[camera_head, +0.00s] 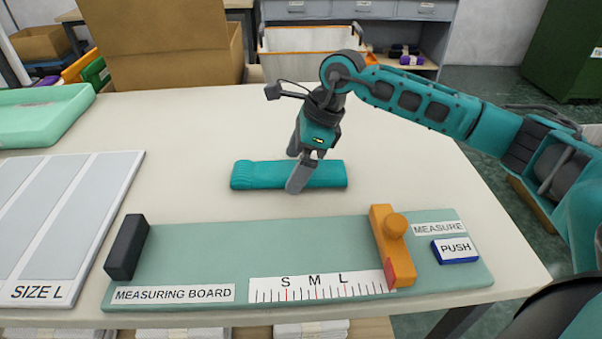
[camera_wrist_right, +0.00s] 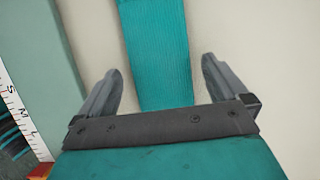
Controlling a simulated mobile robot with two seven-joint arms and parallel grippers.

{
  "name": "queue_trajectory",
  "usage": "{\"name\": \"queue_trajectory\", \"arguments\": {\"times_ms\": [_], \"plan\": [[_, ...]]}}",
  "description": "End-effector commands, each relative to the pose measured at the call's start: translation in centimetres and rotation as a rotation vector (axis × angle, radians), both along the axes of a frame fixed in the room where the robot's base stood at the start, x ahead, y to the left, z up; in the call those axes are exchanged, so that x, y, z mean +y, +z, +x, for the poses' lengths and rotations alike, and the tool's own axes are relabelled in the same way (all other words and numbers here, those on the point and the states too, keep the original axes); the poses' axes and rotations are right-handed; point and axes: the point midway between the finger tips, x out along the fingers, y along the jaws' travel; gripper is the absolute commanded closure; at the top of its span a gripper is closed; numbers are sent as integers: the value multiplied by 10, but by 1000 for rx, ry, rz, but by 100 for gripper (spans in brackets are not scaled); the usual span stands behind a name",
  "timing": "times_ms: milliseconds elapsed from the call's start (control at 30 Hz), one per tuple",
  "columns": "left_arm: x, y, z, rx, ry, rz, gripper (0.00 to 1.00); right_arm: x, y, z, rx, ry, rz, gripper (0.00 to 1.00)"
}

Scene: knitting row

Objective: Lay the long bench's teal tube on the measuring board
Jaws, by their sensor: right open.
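The teal tube (camera_head: 262,174) lies flat on the long bench (camera_head: 190,190), just behind the measuring board (camera_head: 250,239). My right gripper (camera_head: 296,166) is over the tube's right half, pointing down. In the right wrist view the gripper (camera_wrist_right: 162,88) is open, with a finger on each side of the tube (camera_wrist_right: 156,45) and a gap to each. I cannot tell how high the fingers are above the bench. The board's top is bare between a dark block (camera_head: 126,248) at its left and an orange slider (camera_head: 388,248) at its right. My left gripper is not in view.
A blue PUSH button (camera_head: 455,250) sits at the board's right end. A grey SIZE L panel (camera_head: 75,215) lies left of the board, with a mint tray (camera_head: 40,118) behind it. A cardboard box (camera_head: 170,50) stands beyond the bench. Bench around the tube is clear.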

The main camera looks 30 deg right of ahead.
Motion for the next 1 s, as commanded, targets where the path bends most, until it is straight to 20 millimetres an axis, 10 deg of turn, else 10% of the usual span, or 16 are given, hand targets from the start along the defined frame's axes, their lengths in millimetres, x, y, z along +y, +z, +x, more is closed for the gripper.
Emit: {"name": "queue_trajectory", "arguments": {"times_ms": [267, 833, 1000], "plan": [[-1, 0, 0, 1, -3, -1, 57, 2, -6, 2, -2, -1, -1, 0], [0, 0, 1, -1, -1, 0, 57, 2, -6, 1, -2, -1, -1, 55], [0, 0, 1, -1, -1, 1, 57, 2, -5, 1, -2, -1, -1, 55]]}}
